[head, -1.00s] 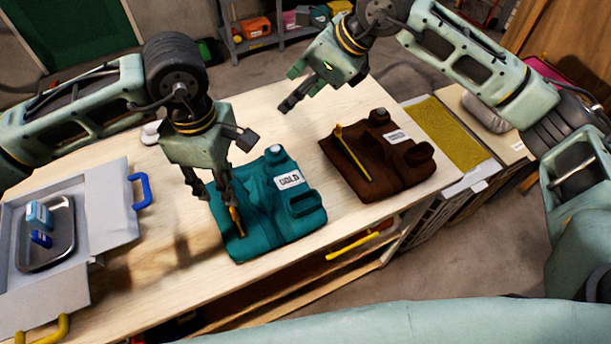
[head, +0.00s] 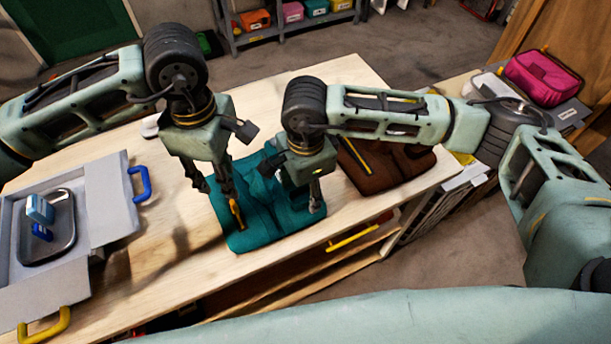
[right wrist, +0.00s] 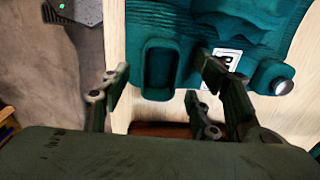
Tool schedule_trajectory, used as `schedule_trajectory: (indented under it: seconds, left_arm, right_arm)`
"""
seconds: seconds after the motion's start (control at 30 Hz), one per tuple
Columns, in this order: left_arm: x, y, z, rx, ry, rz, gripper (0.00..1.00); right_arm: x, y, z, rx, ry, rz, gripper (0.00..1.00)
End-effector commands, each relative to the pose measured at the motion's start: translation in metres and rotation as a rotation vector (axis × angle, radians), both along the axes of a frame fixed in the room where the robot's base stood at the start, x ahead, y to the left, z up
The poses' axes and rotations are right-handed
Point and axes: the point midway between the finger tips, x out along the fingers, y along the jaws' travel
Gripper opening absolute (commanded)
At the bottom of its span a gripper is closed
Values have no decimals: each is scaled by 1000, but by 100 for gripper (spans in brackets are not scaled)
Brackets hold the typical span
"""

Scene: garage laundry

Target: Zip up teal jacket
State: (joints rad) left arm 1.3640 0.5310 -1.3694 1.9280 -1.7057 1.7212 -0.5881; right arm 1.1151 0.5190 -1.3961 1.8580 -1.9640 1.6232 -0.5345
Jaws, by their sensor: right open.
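The teal jacket (head: 257,238) lies flat on the wooden table, partly covered by my arms. Its yellow-orange zip pull (head: 237,214) shows near the left edge. My left gripper (head: 217,189) points down over that edge, with a fingertip at the pull; whether it grips the pull is unclear. My right gripper (head: 314,205) is at the jacket's right side, pointing down. In the right wrist view, its fingers (right wrist: 163,76) are apart and empty at the jacket's edge, around a raised pocket (right wrist: 160,67) and beside a white label (right wrist: 228,62).
A brown jacket (head: 385,172) with a yellow strip lies to the right, partly behind my right arm. An open grey case (head: 105,200) with a blue handle (head: 141,183) holds a dark tray (head: 62,245) at left. Bare table (head: 160,270) lies between case and teal jacket.

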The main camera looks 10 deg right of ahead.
Motion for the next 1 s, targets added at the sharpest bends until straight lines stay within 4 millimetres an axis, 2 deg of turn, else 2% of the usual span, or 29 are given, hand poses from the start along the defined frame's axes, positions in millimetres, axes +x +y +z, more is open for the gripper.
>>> schedule_trajectory:
  seconds: [0.17, 0.43, 1.0]
  left_arm:
    - [0, 0, 0, 0, 0, 0, 31]
    - [0, 0, 0, 0, 0, 0, 31]
    - [0, 0, 0, 0, 0, 0, 31]
  right_arm:
    - [0, 0, -11, 0, 0, 1, 56]
    - [0, 0, -13, 0, -1, 0, 56]
    - [0, 0, -13, 0, -1, -1, 6]
